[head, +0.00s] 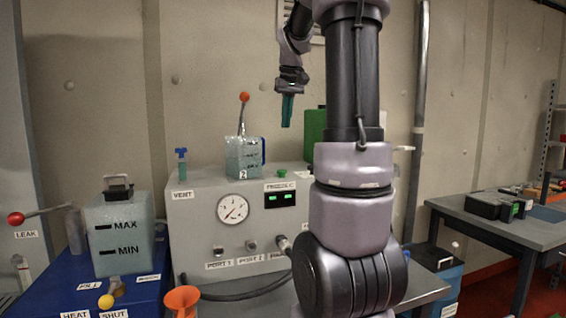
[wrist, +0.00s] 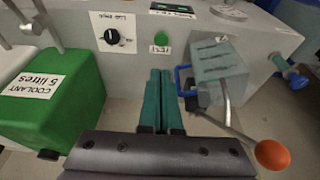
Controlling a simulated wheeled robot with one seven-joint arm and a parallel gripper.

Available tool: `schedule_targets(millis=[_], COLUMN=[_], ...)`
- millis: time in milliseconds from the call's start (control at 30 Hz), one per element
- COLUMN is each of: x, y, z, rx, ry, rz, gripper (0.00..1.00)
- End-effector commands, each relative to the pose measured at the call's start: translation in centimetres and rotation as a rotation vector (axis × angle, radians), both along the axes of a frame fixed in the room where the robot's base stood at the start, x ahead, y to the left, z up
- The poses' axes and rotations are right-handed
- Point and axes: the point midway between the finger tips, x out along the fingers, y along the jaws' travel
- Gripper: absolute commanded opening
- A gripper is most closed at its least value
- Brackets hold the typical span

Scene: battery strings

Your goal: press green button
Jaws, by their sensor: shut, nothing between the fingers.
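The green button (wrist: 161,38) is a small round cap on the grey console's top, beside a small label, in the wrist view. It also shows in the head view (head: 281,173) as a small green knob at the console's top. My gripper (head: 286,124) hangs fingers down above the console top in the head view, well above the button. Its teal fingers (wrist: 160,72) are shut together and empty, with their tips just below the button in the wrist picture. I see no contact between the fingers and the button.
A green coolant container (wrist: 52,98) stands left of the fingers in the wrist view. A bluish tank (wrist: 218,72) with an orange-knobbed lever (wrist: 272,154) stands to the right. A black dial (wrist: 112,37) is near the button. The console's gauge (head: 232,209) faces front.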

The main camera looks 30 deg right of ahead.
Motion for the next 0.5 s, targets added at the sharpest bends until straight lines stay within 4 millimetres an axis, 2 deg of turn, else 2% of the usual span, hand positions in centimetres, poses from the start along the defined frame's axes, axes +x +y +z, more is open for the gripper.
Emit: schedule_targets(millis=[233,500], x=[0.4,1.9], y=[0.0,-0.3], z=[-1.4,-6.8], rx=[0.0,0.002], ry=[0.002,0.005], rz=[0.0,0.0], gripper=[0.0,0.0])
